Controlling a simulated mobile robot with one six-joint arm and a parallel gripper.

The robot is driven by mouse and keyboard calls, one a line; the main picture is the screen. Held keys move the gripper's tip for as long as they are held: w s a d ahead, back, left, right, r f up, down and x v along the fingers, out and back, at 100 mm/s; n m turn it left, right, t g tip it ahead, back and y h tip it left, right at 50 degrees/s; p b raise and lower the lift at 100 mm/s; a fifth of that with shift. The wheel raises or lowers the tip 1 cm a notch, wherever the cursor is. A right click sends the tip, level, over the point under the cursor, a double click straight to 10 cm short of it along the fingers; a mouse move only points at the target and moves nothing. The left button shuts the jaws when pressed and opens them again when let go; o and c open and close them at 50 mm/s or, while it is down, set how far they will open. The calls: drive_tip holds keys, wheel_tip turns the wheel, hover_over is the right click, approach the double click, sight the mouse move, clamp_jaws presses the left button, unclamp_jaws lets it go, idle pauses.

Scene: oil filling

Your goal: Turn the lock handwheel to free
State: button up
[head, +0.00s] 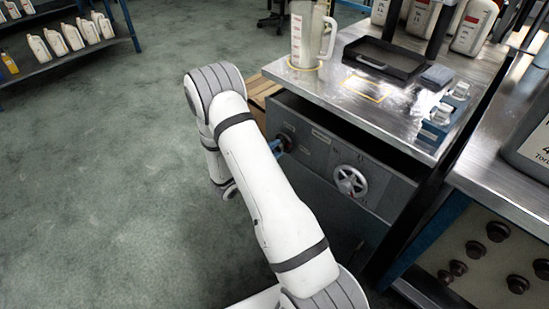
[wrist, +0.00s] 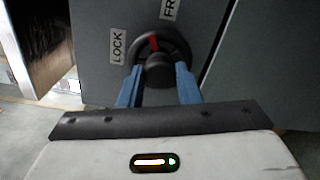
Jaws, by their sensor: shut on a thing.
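The lock handwheel (wrist: 178,45) is a dark round wheel with a dark hub and a red mark on its upper part. It sits on the grey cabinet front (wrist: 92,50). A LOCK label (wrist: 117,46) is to its left and a partly cut-off label starting "FR" (wrist: 170,8) is above it. The red mark lies between the two labels. My gripper (wrist: 158,73) is shut on the handwheel, with one blue finger on each side of the hub. In the head view, my arm partly hides the gripper (head: 277,146) beside the dark handwheel (head: 287,130).
A silver handwheel (head: 350,181) is on the same cabinet, to the right. The metal bench top (head: 330,88) above holds a measuring jug (head: 308,35), a black tray (head: 383,60) and a blue holder with small jars (head: 437,126). Open floor (head: 100,170) lies left.

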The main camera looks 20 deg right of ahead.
drive_tip(key=m+b, duration=0.2)
drive_tip(key=b, duration=0.1)
drive_tip(key=m+b, duration=0.2)
drive_tip(key=b, duration=0.1)
drive_tip(key=shift+f+m, duration=0.2)
drive_tip(key=shift+m, duration=0.2)
drive_tip(key=shift+r+b, duration=0.1)
drive_tip(key=shift+b, duration=0.2)
drive_tip(key=o, duration=1)
drive_tip(key=shift+c, duration=0.2)
drive_tip(key=p+v, duration=0.1)
drive_tip(key=v, duration=0.7)
drive_tip(key=shift+p, duration=0.3)
